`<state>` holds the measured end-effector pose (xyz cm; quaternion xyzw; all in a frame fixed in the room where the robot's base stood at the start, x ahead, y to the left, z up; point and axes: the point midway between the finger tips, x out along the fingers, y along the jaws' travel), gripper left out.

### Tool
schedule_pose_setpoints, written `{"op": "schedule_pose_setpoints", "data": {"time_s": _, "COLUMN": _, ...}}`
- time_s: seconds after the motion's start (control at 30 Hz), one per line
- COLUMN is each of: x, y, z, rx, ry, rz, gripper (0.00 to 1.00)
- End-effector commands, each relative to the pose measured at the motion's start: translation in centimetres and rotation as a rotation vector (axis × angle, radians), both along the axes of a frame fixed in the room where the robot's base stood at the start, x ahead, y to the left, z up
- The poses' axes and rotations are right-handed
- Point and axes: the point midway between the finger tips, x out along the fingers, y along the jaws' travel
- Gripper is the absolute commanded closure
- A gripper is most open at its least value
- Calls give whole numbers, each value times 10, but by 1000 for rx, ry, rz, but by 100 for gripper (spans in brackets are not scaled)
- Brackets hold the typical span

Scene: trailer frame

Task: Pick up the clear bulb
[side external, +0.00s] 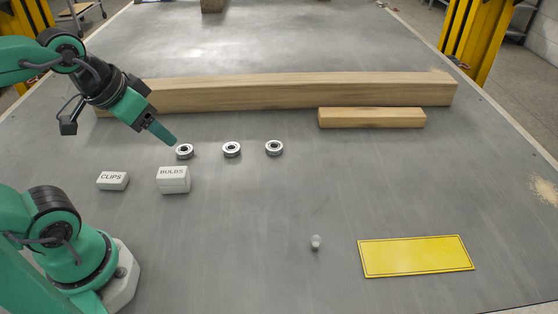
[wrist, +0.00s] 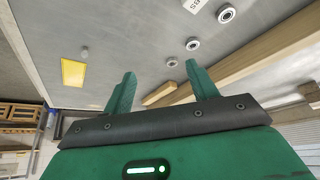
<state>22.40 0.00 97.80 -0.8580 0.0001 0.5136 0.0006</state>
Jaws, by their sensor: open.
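The clear bulb (side external: 315,242) is a small pale piece on the grey table, just left of the yellow plate in the side view. In the wrist view, a small pale spot that looks like the bulb (wrist: 84,52) shows above the yellow plate. My gripper (side external: 168,138) is raised at the left of the side view, near the leftmost metal ring, well away from the bulb. In the wrist view its two green fingers (wrist: 160,80) stand wide apart with nothing between them. My gripper is open and empty.
Three metal rings (side external: 232,149) lie in a row before a long wooden beam (side external: 290,91) and a shorter block (side external: 371,117). White boxes marked BULBS (side external: 173,181) and CLIPS (side external: 113,181) stand at the left. A yellow plate (side external: 415,256) lies right of the bulb. Table around the bulb is clear.

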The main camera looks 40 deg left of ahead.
Motion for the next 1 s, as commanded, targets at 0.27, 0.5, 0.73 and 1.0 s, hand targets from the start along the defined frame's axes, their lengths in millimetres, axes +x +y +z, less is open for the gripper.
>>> {"op": "schedule_pose_setpoints", "data": {"time_s": 0.27, "x": 0, "y": 0, "z": 0, "rx": 0, "ry": 0, "rz": 1, "gripper": 54}}
{"op": "schedule_pose_setpoints", "data": {"time_s": 0.5, "x": 5, "y": -4, "z": 1, "rx": -7, "ry": 11, "rz": -2, "gripper": 54}}
{"op": "schedule_pose_setpoints", "data": {"time_s": 0.73, "x": 26, "y": -18, "z": 2, "rx": -27, "ry": 58, "rz": -15, "gripper": 54}}
{"op": "schedule_pose_setpoints", "data": {"time_s": 1.0, "x": 63, "y": -51, "z": -3, "rx": -54, "ry": 143, "rz": -28, "gripper": 54}}
